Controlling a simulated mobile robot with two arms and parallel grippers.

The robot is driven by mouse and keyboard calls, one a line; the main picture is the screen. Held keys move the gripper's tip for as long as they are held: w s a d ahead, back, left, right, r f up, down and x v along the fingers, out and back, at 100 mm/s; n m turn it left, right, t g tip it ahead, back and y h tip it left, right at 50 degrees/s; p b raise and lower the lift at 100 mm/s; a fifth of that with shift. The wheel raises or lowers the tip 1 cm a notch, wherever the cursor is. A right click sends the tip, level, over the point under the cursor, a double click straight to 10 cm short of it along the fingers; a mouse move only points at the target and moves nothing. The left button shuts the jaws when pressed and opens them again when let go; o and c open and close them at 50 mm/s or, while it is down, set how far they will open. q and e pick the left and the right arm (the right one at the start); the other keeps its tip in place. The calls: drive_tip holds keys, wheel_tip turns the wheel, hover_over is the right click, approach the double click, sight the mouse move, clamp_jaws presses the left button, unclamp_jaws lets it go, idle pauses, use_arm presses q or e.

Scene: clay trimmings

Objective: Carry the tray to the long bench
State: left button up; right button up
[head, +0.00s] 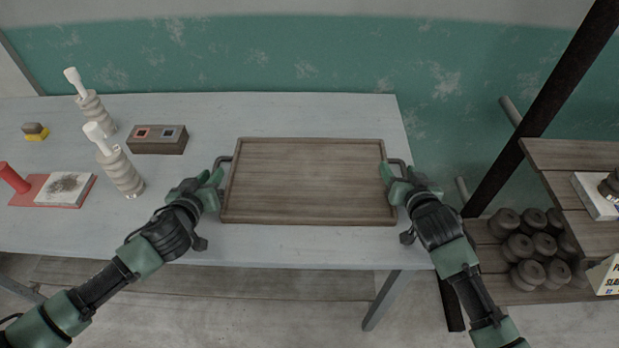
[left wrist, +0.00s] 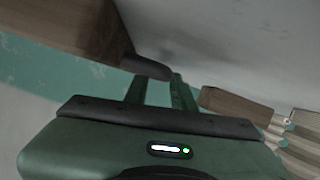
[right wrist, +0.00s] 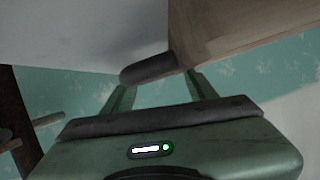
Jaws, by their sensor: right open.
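The tray (head: 308,180) is a brown wooden rectangle with a low rim, lying flat on the pale table. It has a dark handle on each short side. My left gripper (head: 219,174) is at the left handle (left wrist: 148,68); its fingers are closer together than the right's, and whether they grip the handle is unclear. My right gripper (head: 391,172) is open at the right handle (right wrist: 148,69), with its fingers on either side of it. Both handles are partly hidden by the fingers in the head view. The long bench cannot be identified for certain.
The pale table (head: 300,112) also holds two ribbed bottles (head: 120,172), a brown box (head: 158,140), a red board with a white slab (head: 62,190) and a yellow-based block (head: 36,132), all left of the tray. A wooden shelf (head: 570,155) with dark rounded pieces stands at right.

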use_arm(q)
drive_tip(key=shift+x, duration=0.8)
use_arm(e)
drive_tip(key=shift+x, duration=0.8)
use_arm(q)
drive_tip(key=shift+c, duration=0.4)
use_arm(e)
drive_tip(key=shift+c, duration=0.4)
use_arm(q)
clamp_jaws()
use_arm(e)
drive_tip(key=c, duration=0.5)
clamp_jaws()
use_arm(q)
drive_tip(key=shift+r, duration=0.1)
use_arm(e)
drive_tip(key=shift+r, duration=0.1)
